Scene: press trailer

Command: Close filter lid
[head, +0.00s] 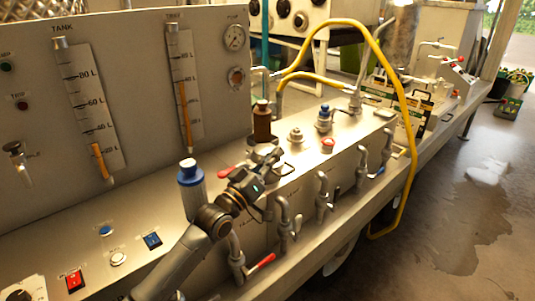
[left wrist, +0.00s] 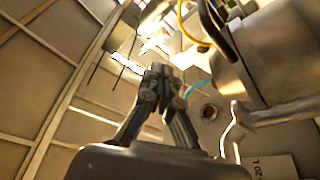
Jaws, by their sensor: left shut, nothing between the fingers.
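My left gripper (head: 268,157) reaches in over the metal bench and is shut and empty. In the left wrist view its fingertips (left wrist: 163,74) meet. It is just in front of an upright brown cylinder (head: 262,126) with a narrow cap, whose lower part it hides. A grey canister with a blue cap (head: 190,166) stands upright left of the gripper, apart from the fingertips. No part is clearly marked as the filter lid, and I cannot tell from these views which one it is or how far open it stands. My right gripper is not in view.
A panel with two tank gauges (head: 92,100) rises behind the bench (head: 95,270). Bent pipes with valves line its front edge, one with a red handle (head: 262,262). A yellow hose (head: 408,110) arches over the right side. Buttons and a red switch (head: 74,281) are at front left.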

